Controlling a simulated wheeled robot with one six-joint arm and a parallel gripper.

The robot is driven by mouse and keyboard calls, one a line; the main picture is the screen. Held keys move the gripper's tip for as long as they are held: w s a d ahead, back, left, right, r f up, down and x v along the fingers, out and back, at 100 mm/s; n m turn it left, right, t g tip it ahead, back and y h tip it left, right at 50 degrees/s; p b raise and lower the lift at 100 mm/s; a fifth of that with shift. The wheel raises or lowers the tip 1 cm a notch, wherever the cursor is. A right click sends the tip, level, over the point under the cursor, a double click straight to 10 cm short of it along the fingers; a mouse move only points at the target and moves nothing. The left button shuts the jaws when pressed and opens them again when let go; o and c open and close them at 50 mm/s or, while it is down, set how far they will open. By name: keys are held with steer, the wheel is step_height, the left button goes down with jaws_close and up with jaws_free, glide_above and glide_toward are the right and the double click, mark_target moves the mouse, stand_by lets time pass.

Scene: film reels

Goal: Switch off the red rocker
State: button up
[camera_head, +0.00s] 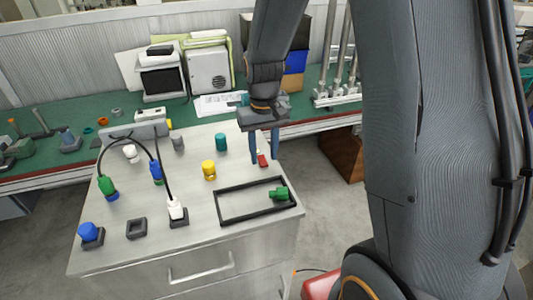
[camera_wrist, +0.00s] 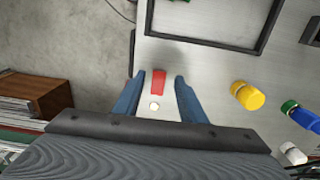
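The red rocker (camera_head: 263,160) sits near the right edge of the cabinet top, on a pale base. In the wrist view the red rocker (camera_wrist: 158,82) lies between my fingertips, with a small pale round spot (camera_wrist: 155,106) beside it that looks lit. My gripper (camera_head: 264,158) points down over the rocker with its two blue fingers apart, one on each side. In the wrist view my gripper (camera_wrist: 160,76) is open with nothing held. I cannot tell whether the fingertips touch the base or which way the rocker is tipped.
A black rectangular frame (camera_head: 222,209) holds a green piece (camera_head: 279,194) in front of the rocker. A yellow piece (camera_head: 208,170) and a teal cylinder (camera_head: 221,141) stand to the left. Cabled plugs stand farther left. A green workbench (camera_head: 70,150) runs behind.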

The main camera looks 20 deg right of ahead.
steer(key=shift+f, duration=0.75)
steer(key=shift+c, duration=0.5)
jaws_close()
steer(key=shift+w+r+g+p, duration=0.15)
steer(key=shift+w+g+p, duration=0.15)
steer(key=shift+g+p, duration=0.5)
steer(key=shift+w+g, duration=0.4)
steer(key=shift+g, duration=0.8)
steer(key=shift+o, duration=0.5)
jaws_free()
